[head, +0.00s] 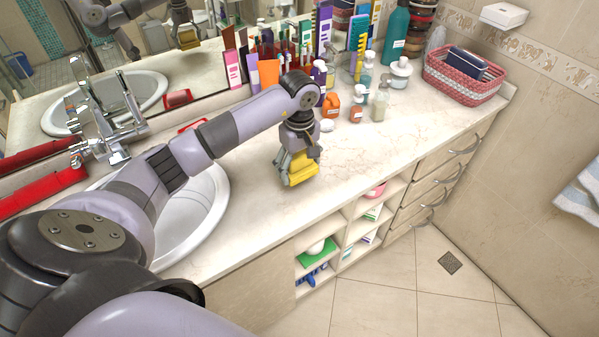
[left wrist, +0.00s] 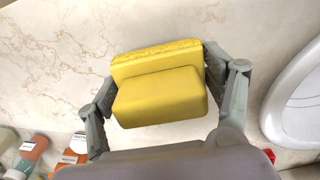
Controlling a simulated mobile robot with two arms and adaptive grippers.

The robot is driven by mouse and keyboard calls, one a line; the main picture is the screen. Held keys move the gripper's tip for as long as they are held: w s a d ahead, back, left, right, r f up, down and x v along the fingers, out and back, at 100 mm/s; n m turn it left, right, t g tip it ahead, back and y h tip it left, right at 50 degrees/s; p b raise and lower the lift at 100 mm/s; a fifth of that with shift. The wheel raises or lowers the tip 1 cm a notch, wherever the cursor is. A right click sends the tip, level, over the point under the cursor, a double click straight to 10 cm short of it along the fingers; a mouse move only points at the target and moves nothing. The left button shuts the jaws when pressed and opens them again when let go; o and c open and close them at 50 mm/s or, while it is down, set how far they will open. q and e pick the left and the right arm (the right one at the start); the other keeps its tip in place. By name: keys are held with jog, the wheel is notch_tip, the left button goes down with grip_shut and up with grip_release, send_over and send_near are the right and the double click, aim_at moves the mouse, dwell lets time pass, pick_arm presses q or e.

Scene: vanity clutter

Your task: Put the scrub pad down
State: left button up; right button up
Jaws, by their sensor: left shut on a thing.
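The scrub pad (head: 299,171) is a yellow block held between the fingers of my left gripper (head: 298,164), over the marble counter (head: 255,212) to the right of the sink. In the left wrist view the scrub pad (left wrist: 160,95) sits between both fingertips of the left gripper (left wrist: 158,85), with a rougher yellow layer along its far edge. Whether its underside touches the counter cannot be told. My right gripper is not in view.
The sink basin (head: 190,215) lies left of the gripper. Several bottles, including an orange one (head: 331,105) and a clear one (head: 379,106), stand behind it. A pink woven basket (head: 462,88) is at the far right. The counter right of the gripper is clear.

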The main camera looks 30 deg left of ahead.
aim_at(299, 176)
pick_arm(q)
notch_tip(299, 176, down, 3)
jog(key=shift+s+f+p, duration=0.1)
jog(key=shift+f+p, duration=0.1)
jog(key=shift+p, duration=0.3)
jog(key=shift+f, duration=0.3)
jog(key=o, duration=1)
jog(key=shift+o, duration=0.2)
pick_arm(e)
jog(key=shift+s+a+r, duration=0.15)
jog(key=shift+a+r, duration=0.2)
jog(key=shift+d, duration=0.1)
